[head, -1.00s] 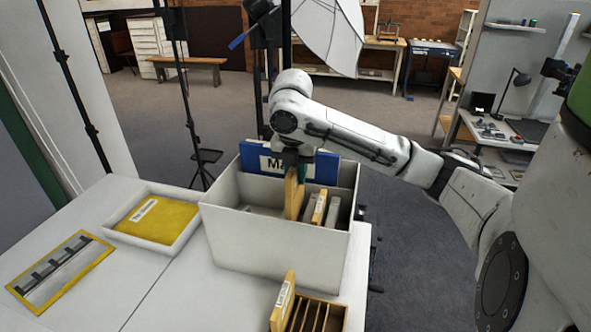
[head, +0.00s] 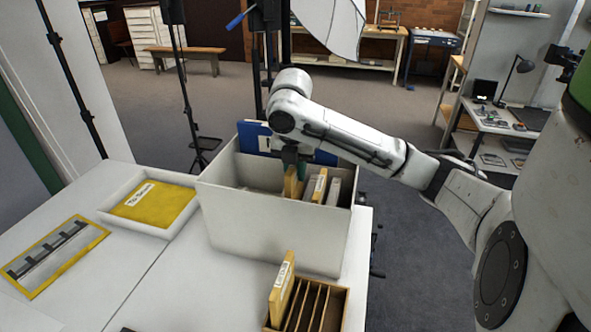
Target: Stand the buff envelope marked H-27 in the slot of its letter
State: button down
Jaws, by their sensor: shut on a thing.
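My gripper (head: 290,158) is over the large pale grey box (head: 265,232), fingers pointing down. It is shut on the top of a buff envelope (head: 290,184), which stands upright. The envelope's lower part is inside the box, hidden behind the front wall. I cannot read its mark or tell whether it touches the bottom. Just right of it, another buff envelope with a white label (head: 320,187) stands in the box beside grey dividers (head: 334,190). Which letter slot the held envelope is in cannot be seen.
A blue card (head: 252,137) stands at the box's back. A wooden slotted rack (head: 338,322) in front holds a labelled buff envelope (head: 281,290). A white tray (head: 112,213) with a yellow envelope (head: 152,203) and a yellow-framed scale (head: 57,257) lie left.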

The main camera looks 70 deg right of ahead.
jog(key=c, duration=0.9)
grip_release()
jog(key=r, duration=0.3)
jog(key=a+r+p, duration=0.1)
jog(key=r, duration=0.7)
jog(key=shift+a, duration=0.3)
notch_tip(320, 180, up, 12)
jog(key=p, duration=1.1)
jog(key=shift+f, duration=0.2)
